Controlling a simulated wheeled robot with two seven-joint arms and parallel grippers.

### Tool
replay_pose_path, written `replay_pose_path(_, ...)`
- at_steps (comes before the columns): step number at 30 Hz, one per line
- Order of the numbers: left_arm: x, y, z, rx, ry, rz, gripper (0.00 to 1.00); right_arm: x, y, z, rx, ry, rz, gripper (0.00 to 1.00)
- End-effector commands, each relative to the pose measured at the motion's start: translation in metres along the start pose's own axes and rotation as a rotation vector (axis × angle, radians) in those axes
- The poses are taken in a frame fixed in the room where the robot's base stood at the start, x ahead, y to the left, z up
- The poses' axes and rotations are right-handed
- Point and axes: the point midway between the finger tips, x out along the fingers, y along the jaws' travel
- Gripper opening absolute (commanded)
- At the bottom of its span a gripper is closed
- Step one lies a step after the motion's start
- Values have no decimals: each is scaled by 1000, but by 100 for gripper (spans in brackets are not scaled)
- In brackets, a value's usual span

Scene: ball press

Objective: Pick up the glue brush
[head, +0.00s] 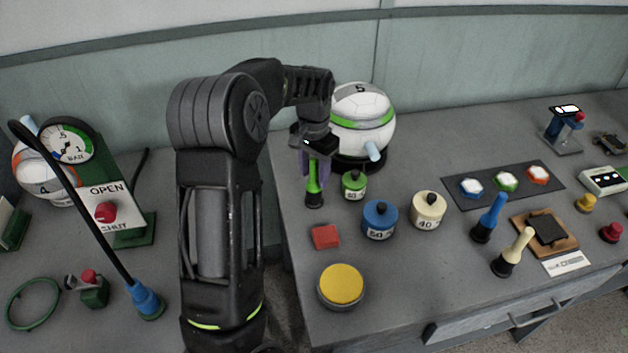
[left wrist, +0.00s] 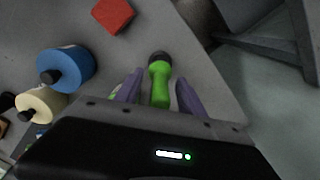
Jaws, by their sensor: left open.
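A brush with a green handle and a dark base (head: 314,198) stands upright near the left edge of the right-hand table top. My left gripper (head: 316,172) is open above and around its handle. In the left wrist view the green brush (left wrist: 160,88) lies between the two purple fingers of my left gripper (left wrist: 157,92), with a gap on each side. Similar brushes, one blue (head: 492,218) and one cream (head: 514,252), stand farther right. My right gripper is not in view.
Close by stand a green pot (head: 354,186), a blue pot (head: 380,220), a cream pot (head: 428,211), a red block (head: 325,237) and a yellow-topped disc (head: 341,286). A ball (head: 361,120) on a black stand is just behind my gripper. A gap separates the two tables.

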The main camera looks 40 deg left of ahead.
Motion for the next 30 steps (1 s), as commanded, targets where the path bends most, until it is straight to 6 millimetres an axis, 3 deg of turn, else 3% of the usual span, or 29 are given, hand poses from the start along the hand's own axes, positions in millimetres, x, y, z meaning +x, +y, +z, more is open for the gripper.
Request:
replay_pose_path(4,0,0,0,0,0,0,46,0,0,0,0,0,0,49)
replay_pose_path(21,0,0,0,0,0,0,0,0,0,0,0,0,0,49)
replay_pose_path(30,0,0,0,0,0,0,0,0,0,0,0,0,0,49)
